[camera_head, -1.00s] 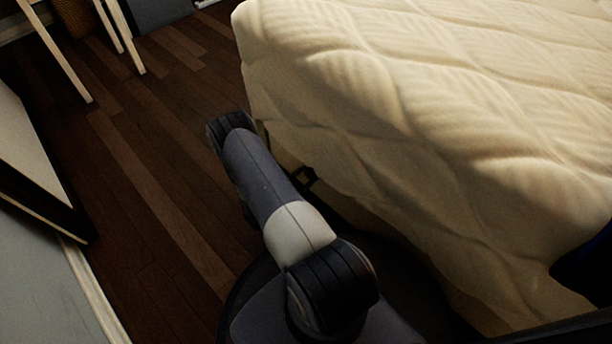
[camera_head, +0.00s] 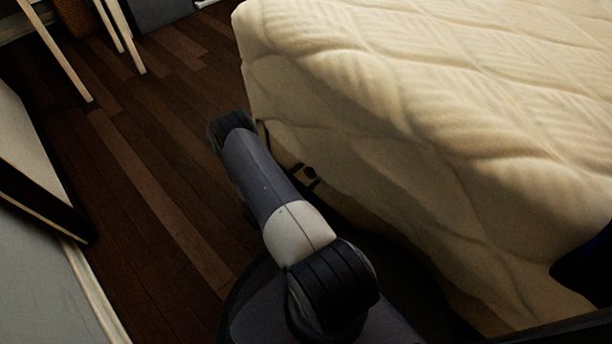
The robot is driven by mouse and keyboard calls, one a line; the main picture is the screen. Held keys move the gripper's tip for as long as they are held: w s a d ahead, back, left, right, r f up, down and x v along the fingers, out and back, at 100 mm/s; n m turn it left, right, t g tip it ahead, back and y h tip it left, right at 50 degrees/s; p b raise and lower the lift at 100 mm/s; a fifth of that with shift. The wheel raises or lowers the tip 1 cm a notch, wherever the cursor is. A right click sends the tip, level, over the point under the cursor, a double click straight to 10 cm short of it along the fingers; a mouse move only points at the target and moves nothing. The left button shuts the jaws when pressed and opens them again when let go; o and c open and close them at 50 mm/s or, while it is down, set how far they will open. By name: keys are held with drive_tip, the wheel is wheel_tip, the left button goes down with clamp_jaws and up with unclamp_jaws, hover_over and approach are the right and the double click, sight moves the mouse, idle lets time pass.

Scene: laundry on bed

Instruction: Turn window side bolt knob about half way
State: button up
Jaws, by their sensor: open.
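No window, bolt or knob shows in the head view. My arm reaches from the bottom centre up and left to a dark joint, beside the mattress. Small dark parts of what looks like my gripper (camera_head: 304,173) show to the right of the arm, close against the bed's lower side. They stand apart with a gap between them, and nothing shows held. The rest of the gripper and wrist is hidden behind the arm.
A cream quilted mattress (camera_head: 430,110) fills the right side, close to my arm. Dark wood floor (camera_head: 150,170) lies open to the left. White furniture legs (camera_head: 120,35) stand at the top left. A pale panel with a dark edge (camera_head: 40,190) is at the left.

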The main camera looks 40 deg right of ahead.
drive_tip(key=shift+a, duration=0.1)
drive_tip(key=a+p, duration=0.3)
drive_tip(key=a, duration=0.7)
drive_tip(key=shift+s+a, duration=0.3)
drive_tip(key=shift+s, duration=0.15)
drive_tip(key=shift+d, duration=0.1)
drive_tip(key=d+b, duration=0.1)
drive_tip(key=d, duration=0.2)
drive_tip(key=d+b, duration=0.1)
drive_tip(key=d, duration=0.3)
drive_tip(key=w+d+b, duration=0.1)
drive_tip(key=d, duration=0.2)
drive_tip(key=shift+d, duration=0.35)
drive_tip(key=shift+a, duration=0.15)
